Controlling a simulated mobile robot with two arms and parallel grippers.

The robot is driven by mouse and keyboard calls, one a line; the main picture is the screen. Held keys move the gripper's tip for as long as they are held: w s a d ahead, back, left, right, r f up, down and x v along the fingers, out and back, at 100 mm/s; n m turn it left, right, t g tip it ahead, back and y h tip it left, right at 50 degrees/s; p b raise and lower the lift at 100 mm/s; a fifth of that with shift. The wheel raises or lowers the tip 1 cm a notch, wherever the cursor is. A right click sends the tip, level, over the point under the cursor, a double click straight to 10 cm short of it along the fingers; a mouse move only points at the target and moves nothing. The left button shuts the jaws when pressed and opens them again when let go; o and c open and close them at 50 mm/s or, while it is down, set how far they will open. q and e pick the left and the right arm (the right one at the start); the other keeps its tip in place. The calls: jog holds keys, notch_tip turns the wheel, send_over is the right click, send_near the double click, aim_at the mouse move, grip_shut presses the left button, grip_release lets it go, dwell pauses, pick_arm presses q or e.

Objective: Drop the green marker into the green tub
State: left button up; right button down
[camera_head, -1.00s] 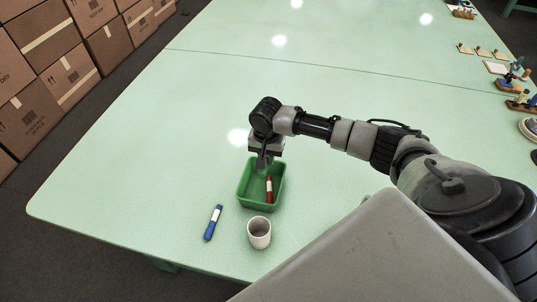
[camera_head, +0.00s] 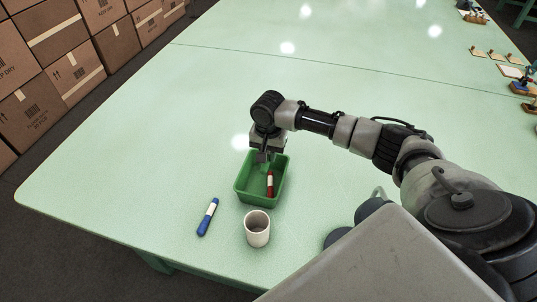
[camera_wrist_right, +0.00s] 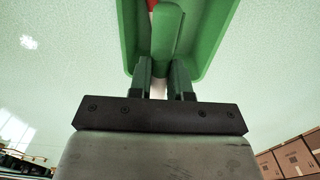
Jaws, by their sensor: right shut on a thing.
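The green tub (camera_head: 241,196) stands on the table with a red marker (camera_head: 270,184) inside it. My right gripper (camera_head: 263,156) is over the back part of the tub. In the right wrist view, my right gripper (camera_wrist_right: 162,80) is shut on the green marker (camera_wrist_right: 167,32), which points into the tub (camera_wrist_right: 212,35). A white band of the marker shows between the fingers. In the head view the marker is mostly hidden and blends with the tub. I cannot tell whether it touches the tub floor. My left gripper is not in view.
A blue marker (camera_head: 207,217) lies left of the tub. A white cup (camera_head: 257,230) stands just in front of it. Small items on wooden pieces (camera_head: 520,88) line the far right of the table. Cardboard boxes (camera_head: 60,65) are stacked at the left. The middle of the table (camera_head: 180,110) is clear.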

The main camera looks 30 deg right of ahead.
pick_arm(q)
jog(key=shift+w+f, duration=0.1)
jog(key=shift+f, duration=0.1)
pick_arm(e)
jog(key=shift+f, duration=0.1)
jog(key=c, duration=1)
grip_release()
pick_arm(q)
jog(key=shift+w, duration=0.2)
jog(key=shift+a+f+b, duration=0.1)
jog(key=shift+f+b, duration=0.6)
pick_arm(e)
notch_tip(320, 180, up, 11)
jog(key=shift+f, duration=0.1)
